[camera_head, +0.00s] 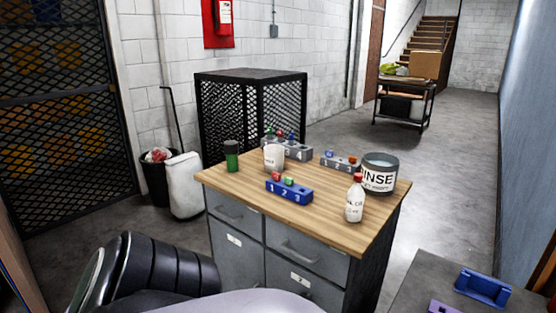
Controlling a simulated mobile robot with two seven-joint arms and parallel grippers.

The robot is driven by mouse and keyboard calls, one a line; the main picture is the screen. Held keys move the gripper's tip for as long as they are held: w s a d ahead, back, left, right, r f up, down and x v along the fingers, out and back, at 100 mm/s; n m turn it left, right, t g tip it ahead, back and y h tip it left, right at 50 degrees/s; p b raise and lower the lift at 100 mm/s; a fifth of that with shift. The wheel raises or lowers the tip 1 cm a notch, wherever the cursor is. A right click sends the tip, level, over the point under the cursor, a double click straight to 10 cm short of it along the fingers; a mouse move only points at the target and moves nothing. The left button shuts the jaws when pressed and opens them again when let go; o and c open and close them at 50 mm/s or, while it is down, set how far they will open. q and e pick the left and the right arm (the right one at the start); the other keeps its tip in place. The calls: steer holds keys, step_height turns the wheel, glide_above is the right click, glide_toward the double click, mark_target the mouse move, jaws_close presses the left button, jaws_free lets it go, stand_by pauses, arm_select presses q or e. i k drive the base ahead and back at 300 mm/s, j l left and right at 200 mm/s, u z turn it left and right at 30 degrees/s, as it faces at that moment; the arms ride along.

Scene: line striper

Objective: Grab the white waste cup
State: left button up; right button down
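A white cup (273,157) with faint dark lettering stands upright on the wooden top of a grey drawer cabinet (226,181). It is behind a blue numbered rack (289,192) and to the right of a green jar with a dark lid (232,155). The lettering is too small to read. No gripper shows in the head view. A dark ribbed arm link of mine and a pale part of my body fill the lower left and bottom.
Two grey racks (293,150) (341,164), a RINSE container (380,174) and a red-capped white bottle (355,199) share the top. A black mesh cage (250,112) stands behind. A grey surface with a blue holder (483,287) is at lower right.

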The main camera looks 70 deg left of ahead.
mark_target(273, 154)
steer(key=k+j+z, duration=0.1)
steer(key=j, duration=0.25)
steer(key=k+j+z, duration=0.1)
steer(key=k+j, duration=0.35)
steer(key=j, duration=0.2)
steer(key=k+j, duration=0.2)
steer(key=j, duration=0.15)
steer(key=k+j, duration=0.2)
steer(key=j, duration=0.2)
steer(key=k+j+z, duration=0.1)
steer(key=j, duration=0.25)
steer(key=k, duration=0.1)
